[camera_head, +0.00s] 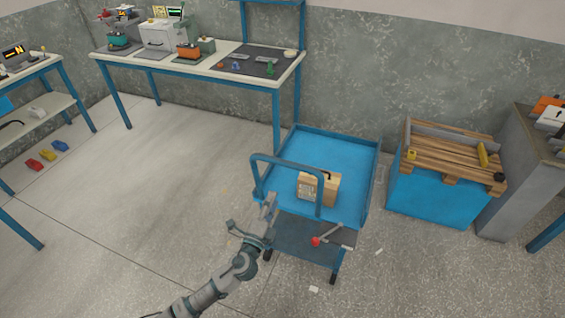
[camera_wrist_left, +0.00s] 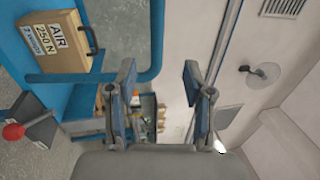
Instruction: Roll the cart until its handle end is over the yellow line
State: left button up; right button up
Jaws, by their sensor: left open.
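The blue cart (camera_head: 365,190) stands on the grey floor in the middle right of the head view. Its handle (camera_head: 285,164) is a raised blue tube at the near-left end. A tan box (camera_head: 330,188) with a black grip rests on the top tray. My left gripper (camera_head: 270,204) is open beside the handle's left part. In the left wrist view the handle (camera_wrist_left: 157,35) shows ahead of my open fingers (camera_wrist_left: 158,70); I cannot tell if they touch. My right gripper is not in view. I see no yellow line on the floor.
A red-knobbed lever (camera_head: 316,241) is on the cart's lower shelf. A blue crate with a wooden pallet top (camera_head: 440,195) stands close to the right. A workbench (camera_head: 205,68) is behind. The floor (camera_head: 150,180) to the left is open.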

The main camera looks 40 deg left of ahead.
aim_at(285, 164)
pick_arm(q)
jog(key=x, duration=0.5)
jog(key=a+x, duration=0.1)
jog(key=x, duration=0.9)
jog(key=shift+a+f+b, duration=0.25)
jog(key=shift+f+b, duration=0.05)
jog(key=shift+f, duration=0.05)
jog(key=shift+w+d+r, duration=0.15)
jog(key=shift+d+r, duration=0.05)
jog(key=shift+d, duration=0.1)
jog(key=shift+a+f, duration=0.1)
jog(key=shift+a, duration=0.2)
jog(key=shift+a+f, duration=0.2)
jog(key=shift+a, duration=0.35)
grip_shut()
jog(key=shift+d, duration=0.4)
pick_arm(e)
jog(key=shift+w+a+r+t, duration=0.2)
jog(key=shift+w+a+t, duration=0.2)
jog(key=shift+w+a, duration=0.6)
